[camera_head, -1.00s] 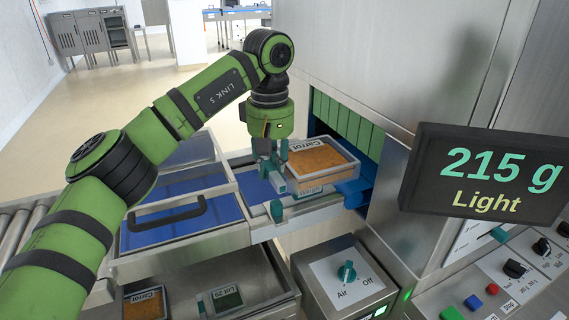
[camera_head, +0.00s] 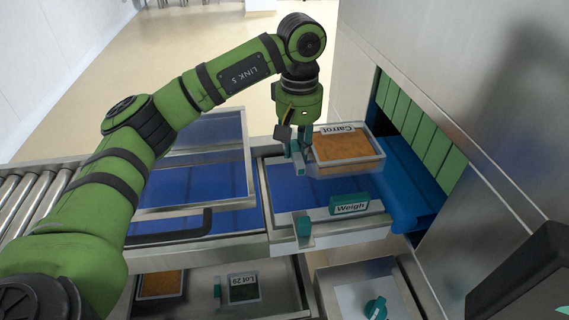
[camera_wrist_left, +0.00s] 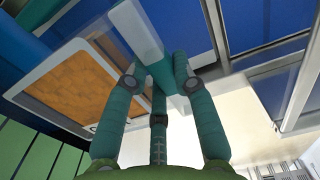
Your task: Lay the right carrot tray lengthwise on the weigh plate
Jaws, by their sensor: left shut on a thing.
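The carrot tray (camera_head: 347,148), a clear tray of orange carrot with a "Carrot" label, is over the back of the blue weigh plate (camera_head: 322,190). Its long side runs left to right and it looks level; I cannot tell whether it touches the plate. My left gripper (camera_head: 298,152) points down at the tray's left end, shut on its edge. In the left wrist view the tray (camera_wrist_left: 75,85) is left of the fingers (camera_wrist_left: 158,78), with a teal piece around the fingertips. The "Weigh" label (camera_head: 350,204) is on the front rim. My right gripper is out of view.
The sealer opening with green strips (camera_head: 420,130) is on the right. Another carrot tray (camera_head: 161,284) and a "Lot 29" tray (camera_head: 243,287) lie in the lower drawer. Rollers (camera_head: 35,205) are on the left.

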